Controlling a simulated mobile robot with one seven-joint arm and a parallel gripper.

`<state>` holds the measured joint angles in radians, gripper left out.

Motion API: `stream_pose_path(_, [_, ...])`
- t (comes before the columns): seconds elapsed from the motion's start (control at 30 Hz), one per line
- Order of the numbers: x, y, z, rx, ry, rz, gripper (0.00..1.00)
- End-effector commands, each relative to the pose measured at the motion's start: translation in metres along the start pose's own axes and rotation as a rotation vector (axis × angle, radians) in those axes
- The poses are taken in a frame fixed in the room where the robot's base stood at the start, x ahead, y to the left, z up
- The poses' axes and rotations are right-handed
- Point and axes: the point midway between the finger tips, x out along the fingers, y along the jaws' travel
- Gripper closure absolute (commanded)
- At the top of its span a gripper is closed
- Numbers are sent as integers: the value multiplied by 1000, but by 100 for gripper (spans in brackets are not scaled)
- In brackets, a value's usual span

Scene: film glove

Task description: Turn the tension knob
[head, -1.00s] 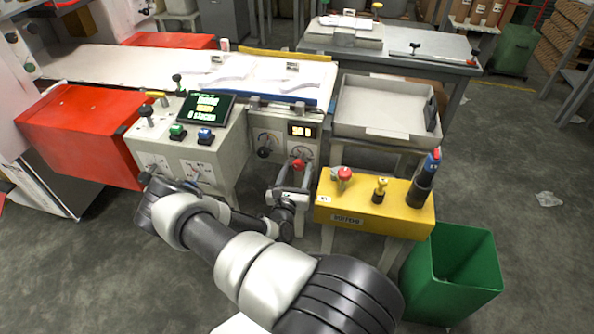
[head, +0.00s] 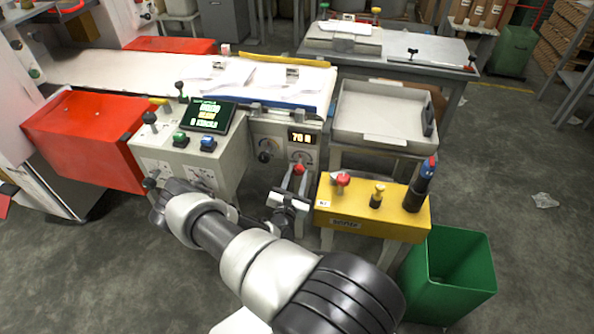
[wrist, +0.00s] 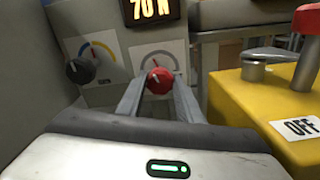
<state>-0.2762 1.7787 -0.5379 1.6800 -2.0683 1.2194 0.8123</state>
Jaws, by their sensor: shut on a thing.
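The tension knob is a red knob (wrist: 159,80) on a pale dial plate on the machine's front panel. In the wrist view its white mark points up. My gripper (wrist: 158,88) is shut on it, one finger at each side. In the head view the red knob (head: 299,169) shows just beyond the tips of my gripper (head: 298,176). The lit display (wrist: 151,10) above the knob reads 70 N. The lower part of the dial plate is hidden behind the fingers and wrist.
A black knob (wrist: 80,69) with a coloured scale is left of the red one. A yellow box (head: 372,208) with buttons stands close on the right. A green bin (head: 450,270) is farther right. A console (head: 195,150) with a screen stands left.

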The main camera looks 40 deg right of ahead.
Motion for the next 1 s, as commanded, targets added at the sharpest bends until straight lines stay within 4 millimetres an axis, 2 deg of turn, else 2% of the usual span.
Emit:
stream_pose_path(0.6, [-1, 0, 1, 573, 4, -2, 90])
stream_pose_path(1.0, [-2, 0, -2, 817, 5, -2, 90])
